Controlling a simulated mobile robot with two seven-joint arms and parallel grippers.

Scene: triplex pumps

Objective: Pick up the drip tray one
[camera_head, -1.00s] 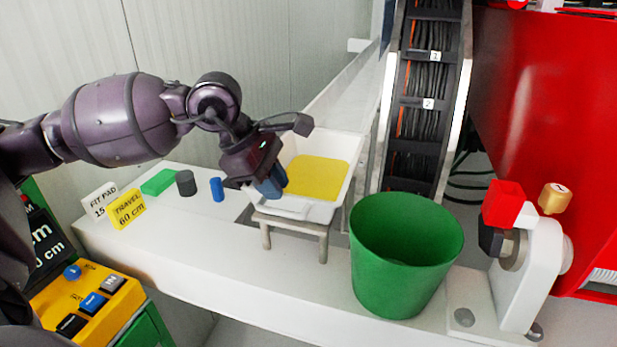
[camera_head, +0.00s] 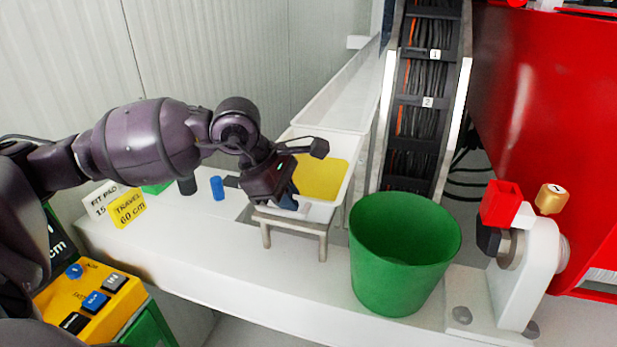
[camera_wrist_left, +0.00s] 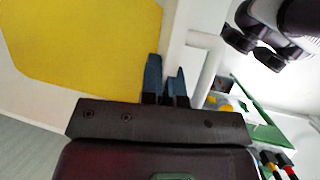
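The drip tray (camera_head: 347,190) is a white tray with a yellow floor, resting on a small white stand at the end of a sloping white channel. It also shows in the left wrist view (camera_wrist_left: 172,35). My left gripper (camera_head: 291,203) is at the tray's near left edge. In the left wrist view, its two dark blue fingers (camera_wrist_left: 165,82) are close together, with the tray's white rim running into the narrow gap between them. The gripper hides part of that edge. My right gripper does not show clearly.
A green bucket (camera_head: 400,260) stands right of the stand. A blue cylinder (camera_head: 217,188), a dark cylinder (camera_head: 187,185) and a yellow TRAVEL sign (camera_head: 127,207) are on the white bench at left. A black cable chain (camera_head: 415,120) rises behind.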

